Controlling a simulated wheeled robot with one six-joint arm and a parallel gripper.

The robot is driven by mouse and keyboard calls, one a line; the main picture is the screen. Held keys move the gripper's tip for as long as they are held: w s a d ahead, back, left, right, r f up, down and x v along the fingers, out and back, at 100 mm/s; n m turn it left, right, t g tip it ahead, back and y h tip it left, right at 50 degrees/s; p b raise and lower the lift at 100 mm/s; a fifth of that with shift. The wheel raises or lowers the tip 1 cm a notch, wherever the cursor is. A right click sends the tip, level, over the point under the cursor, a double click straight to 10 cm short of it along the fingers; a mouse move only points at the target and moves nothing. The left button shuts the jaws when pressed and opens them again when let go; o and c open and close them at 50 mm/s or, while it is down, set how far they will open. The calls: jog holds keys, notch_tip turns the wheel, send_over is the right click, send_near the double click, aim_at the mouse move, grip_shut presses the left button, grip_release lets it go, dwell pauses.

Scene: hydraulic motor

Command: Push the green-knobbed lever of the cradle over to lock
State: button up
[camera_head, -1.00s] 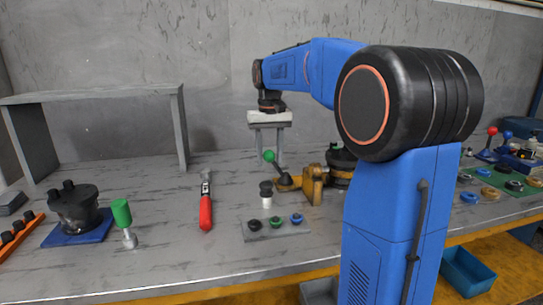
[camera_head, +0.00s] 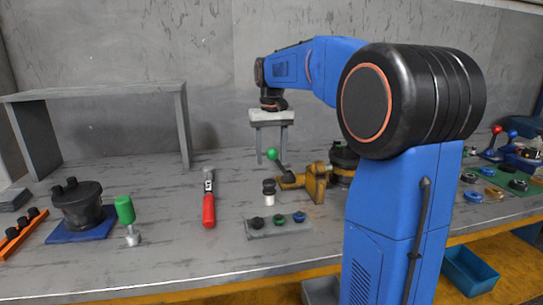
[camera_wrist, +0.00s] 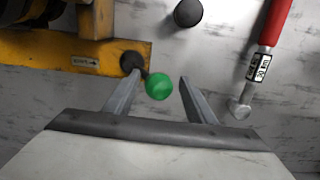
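The green knob (camera_head: 272,154) tops a short dark lever on the yellow cradle (camera_head: 315,184), and the lever leans up and left from its pivot in the head view. My gripper (camera_head: 271,157) points down at the knob, its two grey fingers apart. In the wrist view the green knob (camera_wrist: 159,87) shows between the tips of my open gripper (camera_wrist: 157,80), closer to the left finger. The lever's dark pivot (camera_wrist: 131,62) sits at the end of the yellow cradle arm (camera_wrist: 85,55), which bears a small label. I cannot tell whether a finger touches the knob.
A red-handled tool (camera_head: 208,200) lies left of the cradle. A small dark-topped post (camera_head: 268,190) and a grey plate (camera_head: 265,232) with several rings stand in front. A grey shelf (camera_head: 95,92), a dark motor part (camera_head: 78,205) and a green-handled tool (camera_head: 125,210) are further left.

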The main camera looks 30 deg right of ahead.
jog(key=shift+r, duration=2.9)
jog(key=shift+s, duration=0.1)
